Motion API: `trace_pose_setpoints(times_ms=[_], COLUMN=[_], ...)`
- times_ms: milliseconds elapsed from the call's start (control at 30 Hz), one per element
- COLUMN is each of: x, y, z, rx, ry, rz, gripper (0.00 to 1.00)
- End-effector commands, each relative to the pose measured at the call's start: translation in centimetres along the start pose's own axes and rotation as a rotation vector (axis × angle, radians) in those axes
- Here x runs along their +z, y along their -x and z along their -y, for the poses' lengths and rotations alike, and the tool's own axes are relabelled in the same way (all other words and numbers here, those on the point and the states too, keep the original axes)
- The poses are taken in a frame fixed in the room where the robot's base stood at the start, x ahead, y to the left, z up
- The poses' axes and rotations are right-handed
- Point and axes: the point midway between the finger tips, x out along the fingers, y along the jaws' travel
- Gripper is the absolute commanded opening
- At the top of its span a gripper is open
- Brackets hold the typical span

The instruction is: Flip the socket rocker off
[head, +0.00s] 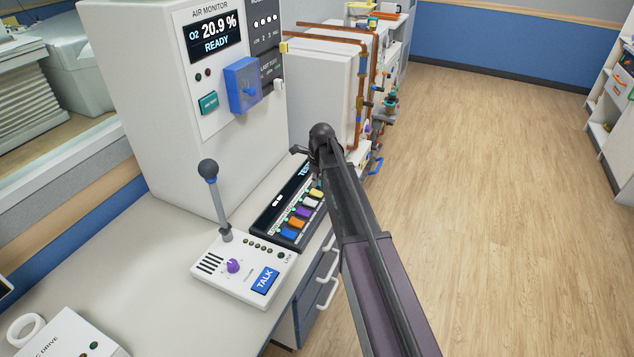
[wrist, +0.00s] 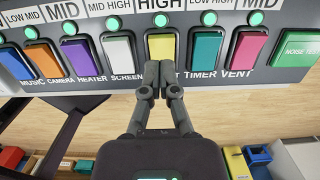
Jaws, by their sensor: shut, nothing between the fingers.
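A dark panel (wrist: 95,92) in the wrist view carries a row of coloured rockers. A yellow rocker (wrist: 161,46) stands straight ahead of my gripper (wrist: 159,76), under a lit green lamp and the word HIGH. My gripper is shut and empty, with its fingertips at the lower edge of the yellow rocker. Contact cannot be told. The fingers hide the label below it, so I cannot read SOCKET anywhere. A white rocker (wrist: 119,52) labelled SCREEN is to its left and a teal rocker (wrist: 205,52) labelled TIMER to its right.
A magenta rocker (wrist: 246,50) labelled VENT and a green button (wrist: 296,48) lie further right. Purple, orange and blue rockers lie left. In the head view, a talk console (head: 240,265) with an upright microphone stands beside the panel. The air monitor (head: 210,100) rises behind.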

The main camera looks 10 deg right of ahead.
Motion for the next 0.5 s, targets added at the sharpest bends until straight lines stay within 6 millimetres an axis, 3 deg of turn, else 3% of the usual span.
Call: trace_pose_setpoints(times_ms=[200, 500], x=[0.0, 0.0], y=[-1.9, -2.7], z=[0.0, 0.0], rx=[0.0, 0.0], ry=[0.0, 0.0], rz=[0.0, 0.0], gripper=[0.0, 0.0])
